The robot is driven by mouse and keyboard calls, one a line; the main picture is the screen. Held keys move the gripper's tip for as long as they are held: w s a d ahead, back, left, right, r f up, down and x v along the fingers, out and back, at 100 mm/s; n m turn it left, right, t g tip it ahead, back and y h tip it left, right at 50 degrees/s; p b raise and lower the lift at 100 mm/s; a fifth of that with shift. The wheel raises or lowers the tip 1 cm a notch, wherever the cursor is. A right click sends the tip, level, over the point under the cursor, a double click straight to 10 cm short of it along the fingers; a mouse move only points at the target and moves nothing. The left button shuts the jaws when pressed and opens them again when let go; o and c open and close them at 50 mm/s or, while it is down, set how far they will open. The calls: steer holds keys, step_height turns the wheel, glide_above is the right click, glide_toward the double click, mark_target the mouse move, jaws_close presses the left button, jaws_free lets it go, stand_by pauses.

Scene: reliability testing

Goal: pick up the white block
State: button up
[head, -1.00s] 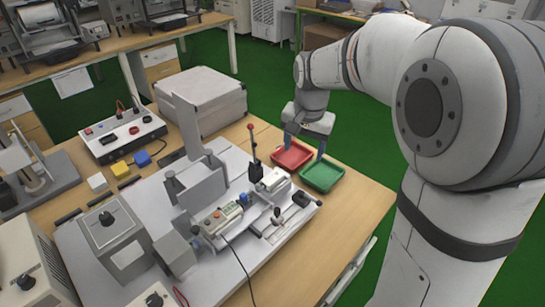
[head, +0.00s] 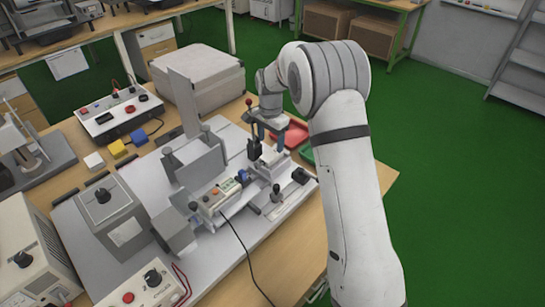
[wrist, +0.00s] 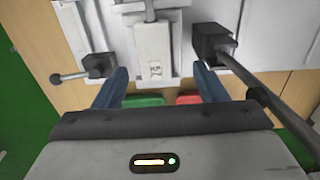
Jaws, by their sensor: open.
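The white block (head: 94,160) is a small cube on the wooden table at the left, beside a yellow block (head: 117,148) and a blue block (head: 140,138). My gripper (head: 267,148) is far to its right, above the right end of the test rig. In the wrist view my gripper (wrist: 162,85) shows two blue fingers spread apart with nothing held between them. The white block is not visible in the wrist view.
The test rig's upright grey plate (head: 185,100) and a red-tipped lever (head: 251,125) stand between my gripper and the blocks. A red tray (head: 291,134) and a partly hidden green tray (head: 307,152) lie behind my arm. A black-knobbed control box (head: 109,212) stands near the blocks.

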mark_target(272, 153)
steer(key=f, duration=0.3)
steer(key=f+p, duration=0.1)
steer(key=f, duration=0.1)
steer(key=shift+s+d, duration=0.2)
steer(key=shift+d, duration=0.1)
steer(key=shift+c, duration=0.5)
steer(key=c, duration=1)
steer(key=shift+r, duration=0.1)
